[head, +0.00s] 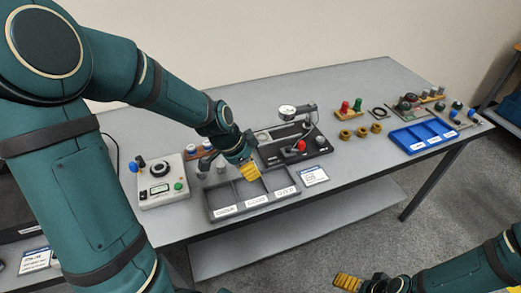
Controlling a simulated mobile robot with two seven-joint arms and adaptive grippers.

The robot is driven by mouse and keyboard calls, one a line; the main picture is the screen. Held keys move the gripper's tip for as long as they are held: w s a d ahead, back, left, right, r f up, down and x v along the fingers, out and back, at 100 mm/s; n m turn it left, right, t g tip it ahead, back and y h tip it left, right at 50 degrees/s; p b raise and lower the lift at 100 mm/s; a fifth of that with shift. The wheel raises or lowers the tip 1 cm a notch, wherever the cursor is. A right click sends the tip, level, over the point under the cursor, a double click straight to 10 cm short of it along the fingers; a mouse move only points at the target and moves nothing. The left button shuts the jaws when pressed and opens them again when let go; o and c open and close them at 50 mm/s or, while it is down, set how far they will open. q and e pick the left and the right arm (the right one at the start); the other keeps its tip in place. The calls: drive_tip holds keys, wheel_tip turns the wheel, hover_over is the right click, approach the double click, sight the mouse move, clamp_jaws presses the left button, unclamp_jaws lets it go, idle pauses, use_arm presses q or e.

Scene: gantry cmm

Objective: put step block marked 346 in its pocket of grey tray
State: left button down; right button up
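The grey tray (210,204) lies near the table's front edge, with several pockets and white labels on its front too small to read surely. My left gripper (250,174), with yellow finger pads, points down over the back middle of the tray. The fingers overlap in this view, so I cannot tell whether they are apart or hold something. I cannot make out a step block marked 346; the gripper hides part of the tray. My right gripper (348,283) is low at the bottom edge, in front of the table and away from the tray, its opening unclear.
A control box (161,184) with knobs stands left of the tray. A black fixture with a dial gauge (288,112) stands behind right. A white card (314,176) lies right of the tray. A blue tray (424,134) and several small parts lie farther right.

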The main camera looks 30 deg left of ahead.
use_arm(q)
drive_tip(key=shift+w, duration=0.2)
drive_tip(key=shift+s+f, duration=0.15)
drive_tip(key=shift+s, duration=0.05)
drive_tip(key=shift+f+b, duration=0.25)
drive_tip(key=shift+b, duration=0.1)
drive_tip(key=b, duration=0.3)
hover_over(254, 188)
drive_tip(key=f, duration=0.3)
drive_tip(key=s+f, duration=0.1)
drive_tip(key=shift+a+f, duration=0.15)
drive_tip(key=shift+a, duration=0.25)
drive_tip(key=shift+f+b, duration=0.5)
drive_tip(key=shift+b, duration=0.05)
drive_tip(key=shift+r, duration=0.15)
drive_tip(key=shift+f, duration=0.95)
idle(0.3)
drive_tip(key=shift+c, duration=2.4)
unclamp_jaws()
